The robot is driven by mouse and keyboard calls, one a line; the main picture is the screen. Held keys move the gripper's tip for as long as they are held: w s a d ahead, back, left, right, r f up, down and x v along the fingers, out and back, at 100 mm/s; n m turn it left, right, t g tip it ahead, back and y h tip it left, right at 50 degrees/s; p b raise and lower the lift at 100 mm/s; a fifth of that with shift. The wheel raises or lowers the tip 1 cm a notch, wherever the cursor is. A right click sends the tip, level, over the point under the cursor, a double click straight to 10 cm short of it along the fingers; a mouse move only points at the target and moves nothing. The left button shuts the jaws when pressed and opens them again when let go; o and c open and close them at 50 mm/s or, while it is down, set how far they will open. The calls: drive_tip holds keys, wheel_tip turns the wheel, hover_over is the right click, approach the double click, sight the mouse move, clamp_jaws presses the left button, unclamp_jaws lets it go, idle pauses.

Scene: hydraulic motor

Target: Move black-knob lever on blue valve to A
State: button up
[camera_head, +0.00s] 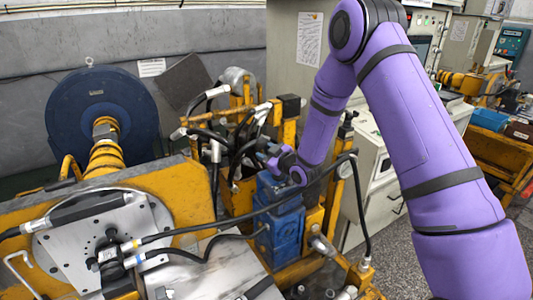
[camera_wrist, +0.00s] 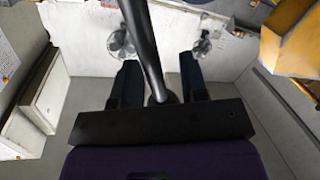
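The blue valve (camera_head: 280,218) stands upright among yellow frames in the middle of the head view. My gripper (camera_head: 266,152) is just above it and to its upper left, amid black hoses. In the wrist view my gripper (camera_wrist: 160,62) has its two dark fingers spread apart. A black rod (camera_wrist: 145,45) crosses the space between the fingers, ending in a rounded dark end by the palm; I cannot tell whether it is the lever or a hose. No grip on it shows. The black-knob lever cannot be made out clearly in the head view, and the A marking is not legible.
Black hoses (camera_head: 205,229) run across the front and around the valve. A blue motor disc (camera_head: 101,118) and a round metal plate (camera_head: 78,238) are at left. A pale cabinet (camera_head: 375,165) stands behind my arm. Grey floor (camera_head: 395,242) shows at lower right.

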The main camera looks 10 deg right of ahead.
drive_tip(key=shift+s, duration=0.1)
drive_tip(key=f+v, duration=0.1)
drive_tip(key=v, duration=0.9)
drive_tip(key=shift+s+d+r, duration=0.2)
drive_tip(key=shift+s+r, duration=0.05)
drive_tip(key=shift+r, duration=0.25)
drive_tip(key=s+d+r+m+g+h, duration=0.2)
drive_tip(key=s+d+r+m+h, duration=0.15)
drive_tip(key=r, duration=0.55)
drive_tip(key=s+d+r+m+g+h, duration=0.25)
drive_tip(key=s+r+h, duration=0.2)
drive_tip(key=r, duration=0.45)
drive_tip(key=s+r+m+g, duration=0.2)
drive_tip(key=s+r, duration=0.2)
drive_tip(key=s, duration=1)
drive_tip(key=s+d+r+m+g, duration=0.1)
drive_tip(key=s+r+m+g, duration=0.1)
drive_tip(key=s, duration=1.2)
wheel_tip(320, 180, up, 2)
drive_tip(key=shift+s+r+m+g, duration=0.1)
drive_tip(key=shift+s+m+g, duration=0.3)
drive_tip(key=shift+g, duration=0.25)
